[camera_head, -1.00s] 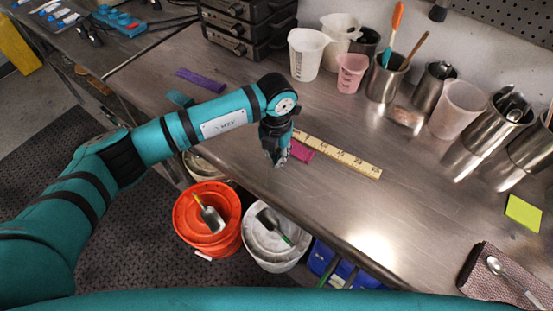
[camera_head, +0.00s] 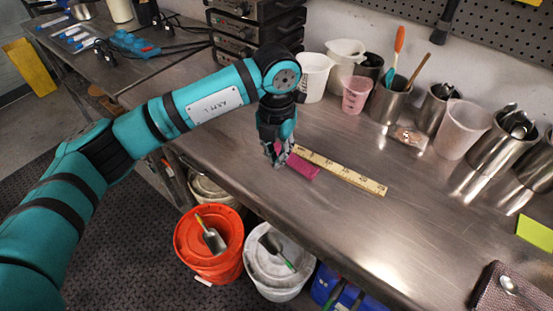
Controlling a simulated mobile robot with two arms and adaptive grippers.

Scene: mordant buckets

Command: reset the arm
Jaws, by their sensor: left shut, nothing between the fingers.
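My left arm comes in from the left, is raised and bends down at its end. My left gripper (camera_head: 278,159) points down over the front part of the metal workbench (camera_head: 330,215). It is shut and empty. Its tips show in front of a magenta block (camera_head: 304,168) and beside the left end of a yellow ruler (camera_head: 345,173); whether they touch the block I cannot tell. My right gripper is not in view.
Cups and metal canisters (camera_head: 388,101) stand along the back. Black stacked units (camera_head: 236,38) stand behind my arm. An orange bucket (camera_head: 190,246) and a white bucket (camera_head: 270,285) stand below the front edge. The bench's front middle is clear.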

